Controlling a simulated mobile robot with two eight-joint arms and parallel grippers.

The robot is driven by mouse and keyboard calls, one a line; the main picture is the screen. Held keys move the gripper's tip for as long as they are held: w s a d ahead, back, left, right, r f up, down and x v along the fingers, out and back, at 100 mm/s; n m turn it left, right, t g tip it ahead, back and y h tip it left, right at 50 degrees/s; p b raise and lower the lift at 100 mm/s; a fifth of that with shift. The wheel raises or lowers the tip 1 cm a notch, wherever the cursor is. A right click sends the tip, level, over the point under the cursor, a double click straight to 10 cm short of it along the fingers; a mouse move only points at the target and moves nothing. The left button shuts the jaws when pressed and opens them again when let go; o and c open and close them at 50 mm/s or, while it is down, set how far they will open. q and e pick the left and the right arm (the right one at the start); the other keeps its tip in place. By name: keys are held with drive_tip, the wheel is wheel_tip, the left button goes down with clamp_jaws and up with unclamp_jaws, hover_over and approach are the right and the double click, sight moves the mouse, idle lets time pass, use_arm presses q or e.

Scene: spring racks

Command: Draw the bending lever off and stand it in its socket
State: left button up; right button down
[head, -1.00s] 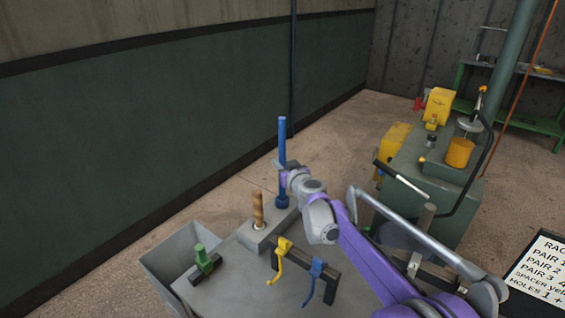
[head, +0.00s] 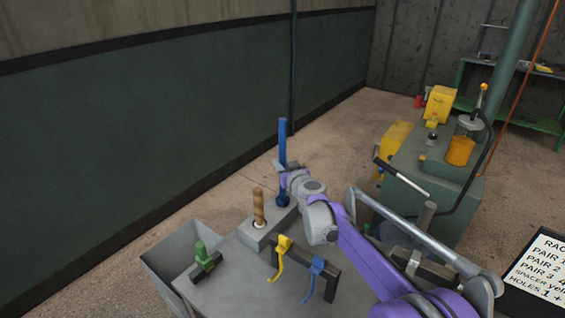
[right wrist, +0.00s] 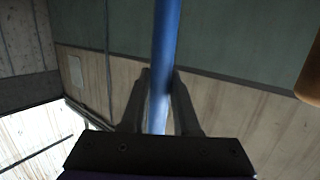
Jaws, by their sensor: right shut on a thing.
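The blue bending lever (head: 282,140) stands upright at the far end of the grey bench. Its thicker blue foot (head: 282,200) is at the grey block, beside a wooden-handled tool. My right gripper (head: 283,167) is shut on the lever's shaft, around mid-height. In the right wrist view the blue shaft (right wrist: 163,60) runs between the two dark fingers (right wrist: 158,100). I cannot tell whether the foot rests in a socket or is clear of it. My left gripper is not in view.
The wooden-handled tool (head: 258,207) stands close to the lever. A dark rack (head: 325,272) carries a yellow hook (head: 281,262) and a blue hook (head: 314,280). A green-handled piece (head: 203,260) sits at the bench's left, beside a grey bin (head: 160,250). A machine (head: 405,190) stands to the right.

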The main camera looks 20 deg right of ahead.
drive_tip(key=shift+f, duration=0.1)
drive_tip(key=c, duration=0.6)
unclamp_jaws()
